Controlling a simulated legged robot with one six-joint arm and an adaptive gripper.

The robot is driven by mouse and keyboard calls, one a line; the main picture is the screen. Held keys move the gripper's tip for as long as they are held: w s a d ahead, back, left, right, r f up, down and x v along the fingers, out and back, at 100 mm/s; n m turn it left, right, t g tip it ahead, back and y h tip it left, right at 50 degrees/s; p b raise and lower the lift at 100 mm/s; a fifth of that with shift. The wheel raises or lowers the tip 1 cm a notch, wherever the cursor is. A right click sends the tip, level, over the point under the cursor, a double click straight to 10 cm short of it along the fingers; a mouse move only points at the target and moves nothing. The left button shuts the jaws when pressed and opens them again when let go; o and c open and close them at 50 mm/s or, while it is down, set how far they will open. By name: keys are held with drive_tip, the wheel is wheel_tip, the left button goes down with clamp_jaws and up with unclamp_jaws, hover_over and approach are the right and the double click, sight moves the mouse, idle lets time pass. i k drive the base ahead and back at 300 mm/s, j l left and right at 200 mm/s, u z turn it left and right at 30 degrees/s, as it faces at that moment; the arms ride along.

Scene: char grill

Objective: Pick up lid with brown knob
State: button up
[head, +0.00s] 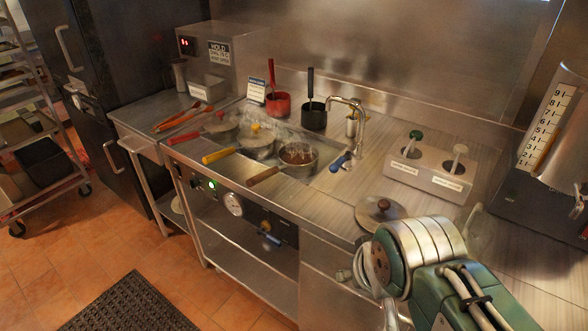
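A round metal lid with a brown knob (383,204) lies on the steel counter near its front edge, right of the middle in the head view. Its lower right side is close to, and partly covered by, my green and silver arm at the lower right. I cannot make out my gripper's fingers; the arm link seems to hide them. I cannot tell how far the gripper is from the lid.
A pot with a brown handle (269,175) and two more, with yellow (222,154) and red (186,139) handles, sit in the counter wells left of the lid. A faucet (355,125) stands behind. A pump dispenser box (427,175) is behind the lid.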

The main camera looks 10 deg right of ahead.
sight(372, 211)
drive_tip(key=i+j+z, duration=0.3)
drive_tip(key=z, duration=0.15)
drive_tip(key=i+j+z, duration=0.2)
drive_tip(key=j+z, duration=0.3)
